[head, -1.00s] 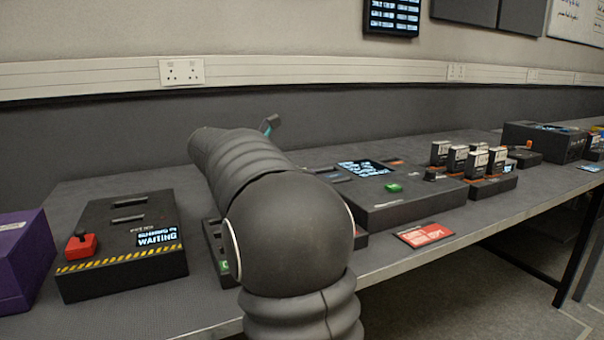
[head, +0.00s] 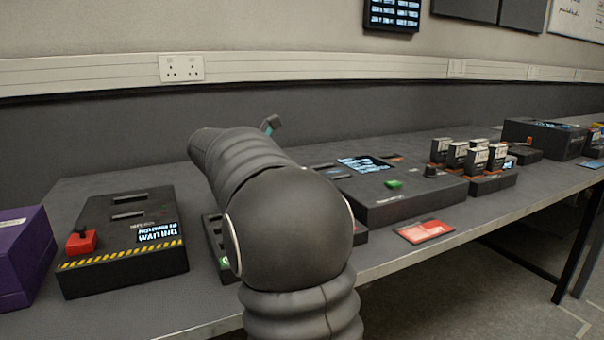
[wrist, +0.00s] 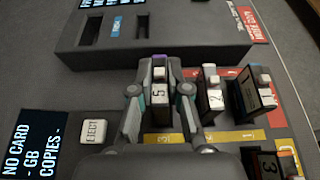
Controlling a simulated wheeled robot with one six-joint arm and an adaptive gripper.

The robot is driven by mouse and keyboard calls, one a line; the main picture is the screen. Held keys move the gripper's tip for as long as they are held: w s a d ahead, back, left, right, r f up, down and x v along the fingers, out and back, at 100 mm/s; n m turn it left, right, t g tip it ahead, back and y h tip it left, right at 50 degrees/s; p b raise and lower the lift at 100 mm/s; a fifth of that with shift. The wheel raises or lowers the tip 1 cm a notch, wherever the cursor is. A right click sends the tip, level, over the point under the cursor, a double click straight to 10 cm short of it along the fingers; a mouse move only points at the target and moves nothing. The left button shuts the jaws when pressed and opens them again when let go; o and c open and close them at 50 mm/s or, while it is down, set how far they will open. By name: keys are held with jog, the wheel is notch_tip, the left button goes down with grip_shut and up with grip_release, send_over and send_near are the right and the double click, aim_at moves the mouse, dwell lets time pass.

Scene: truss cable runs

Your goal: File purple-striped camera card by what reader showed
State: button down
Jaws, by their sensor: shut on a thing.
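In the wrist view my gripper (wrist: 161,88) is shut on the purple-striped camera card (wrist: 160,92), a dark card with a white numbered label and a purple top. The card stands upright over a dark rack with red and yellow strips (wrist: 220,137); I cannot tell whether its foot is seated. The reader's screen (wrist: 30,145) at left reads "NO CARD - GB COPIES -", with a white EJECT button (wrist: 93,131) beside it.
Two upright cards (wrist: 212,98) (wrist: 252,96) stand just right of my gripper, and another (wrist: 268,166) is at lower right. A large dark console (head: 400,198) lies beyond.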

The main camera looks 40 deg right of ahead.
jog(key=shift+f, duration=0.7)
dwell(0.8)
jog(key=c, duration=0.7)
grip_release()
jog(key=shift+r, duration=0.1)
jog(key=shift+r, duration=3.65)
